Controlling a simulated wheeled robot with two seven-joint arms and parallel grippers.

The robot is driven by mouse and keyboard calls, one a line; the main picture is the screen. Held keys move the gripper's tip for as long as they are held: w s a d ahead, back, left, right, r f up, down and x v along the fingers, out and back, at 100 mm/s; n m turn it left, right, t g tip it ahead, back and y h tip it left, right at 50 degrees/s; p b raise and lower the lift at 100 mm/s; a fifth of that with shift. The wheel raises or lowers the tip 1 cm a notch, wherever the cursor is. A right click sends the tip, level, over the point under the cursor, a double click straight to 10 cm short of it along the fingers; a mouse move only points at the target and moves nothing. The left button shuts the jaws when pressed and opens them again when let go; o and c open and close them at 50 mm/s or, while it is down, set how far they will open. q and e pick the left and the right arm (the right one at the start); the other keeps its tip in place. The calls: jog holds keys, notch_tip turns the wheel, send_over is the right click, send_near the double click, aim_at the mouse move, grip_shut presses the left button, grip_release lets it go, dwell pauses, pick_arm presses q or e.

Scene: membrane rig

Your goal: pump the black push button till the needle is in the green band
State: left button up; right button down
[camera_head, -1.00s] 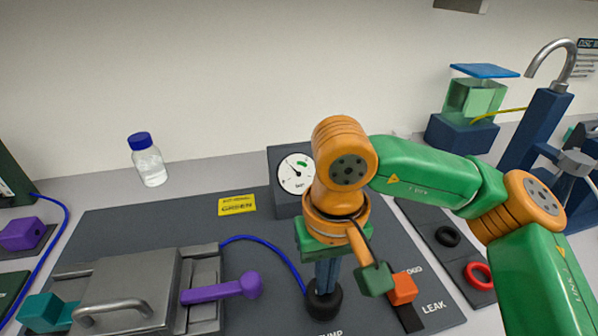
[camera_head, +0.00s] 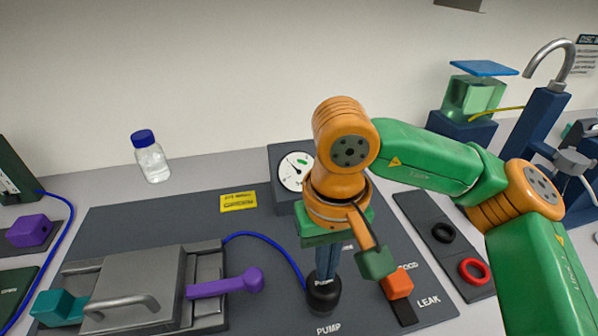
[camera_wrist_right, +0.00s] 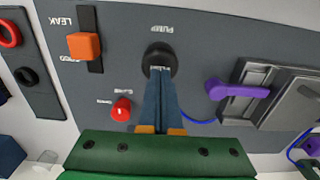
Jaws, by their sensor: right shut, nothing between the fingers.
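The black push button (camera_head: 323,297) stands on the dark panel above the PUMP label. It also shows in the right wrist view (camera_wrist_right: 158,54). My right gripper (camera_head: 323,279) points down at it with its fingers shut and empty. The fingertips (camera_wrist_right: 161,74) overlap the button's top in both views; I cannot tell whether they touch it. The gauge (camera_head: 293,170) sits behind the gripper, its right side partly hidden by my arm. Its needle points to the upper left, left of the green band at the upper right. My left gripper is not in view.
An orange leak lever (camera_head: 397,285) stands close to the right of the gripper. A red knob (camera_wrist_right: 121,109) shows near the fingers in the right wrist view. A metal box with a purple handle (camera_head: 228,284) is at the left. A blue tube runs between box and button.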

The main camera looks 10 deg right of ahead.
jog(key=shift+f, duration=0.1)
notch_tip(320, 180, down, 4)
jog(key=b, duration=0.4)
notch_tip(320, 180, up, 4)
jog(key=p, duration=0.3)
jog(key=shift+r, duration=0.25)
jog(key=shift+f, duration=0.2)
dwell(0.6)
jog(key=shift+f+b, duration=1.9)
jog(key=shift+f, duration=0.15)
notch_tip(320, 180, up, 5)
jog(key=p, duration=0.3)
jog(key=shift+f+p, duration=0.2)
jog(key=shift+p, duration=0.2)
jog(key=shift+f, duration=0.15)
